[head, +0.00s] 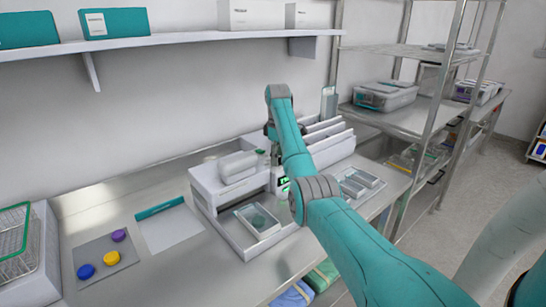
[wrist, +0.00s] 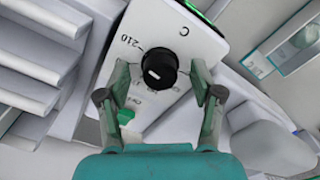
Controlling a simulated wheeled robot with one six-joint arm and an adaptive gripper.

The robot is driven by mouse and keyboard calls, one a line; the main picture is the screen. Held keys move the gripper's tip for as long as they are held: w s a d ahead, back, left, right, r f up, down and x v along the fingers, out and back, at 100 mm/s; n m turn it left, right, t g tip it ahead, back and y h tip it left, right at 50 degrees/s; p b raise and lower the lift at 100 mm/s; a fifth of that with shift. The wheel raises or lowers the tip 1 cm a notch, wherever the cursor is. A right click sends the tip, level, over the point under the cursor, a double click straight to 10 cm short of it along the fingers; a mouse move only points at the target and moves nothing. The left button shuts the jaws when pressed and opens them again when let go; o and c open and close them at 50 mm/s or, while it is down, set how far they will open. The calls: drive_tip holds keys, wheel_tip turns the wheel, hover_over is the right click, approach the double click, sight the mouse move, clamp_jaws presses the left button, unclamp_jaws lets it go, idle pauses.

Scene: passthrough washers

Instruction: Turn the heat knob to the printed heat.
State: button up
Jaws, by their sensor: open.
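The heat knob (wrist: 159,69) is a round black dial with a pale pointer mark, on a white panel (wrist: 178,38) printed with "210" and "C". My gripper (wrist: 161,72) is open, with one finger on each side of the knob and a visible gap on both sides. I cannot tell whether the fingertips reach down to its height. In the head view my arm hides the knob and most of the gripper; a lit green display (head: 284,183) shows beside the arm.
A white machine (head: 205,186) stands on the steel bench with an open tray (head: 258,220) in front. A teal-headed sheet (head: 170,224) and a pad with coloured knobs (head: 105,256) lie left. White ribbed blocks (wrist: 40,65) stand close beside the panel. A small green part (wrist: 125,116) is near one finger.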

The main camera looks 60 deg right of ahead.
drive_tip(key=c, duration=1.2)
drive_tip(key=shift+o, duration=0.2)
drive_tip(key=shift+n, duration=0.4)
drive_tip(key=n, duration=0.7)
drive_tip(key=shift+n, duration=0.3)
drive_tip(key=n, duration=0.3)
drive_tip(key=shift+n, duration=2.1)
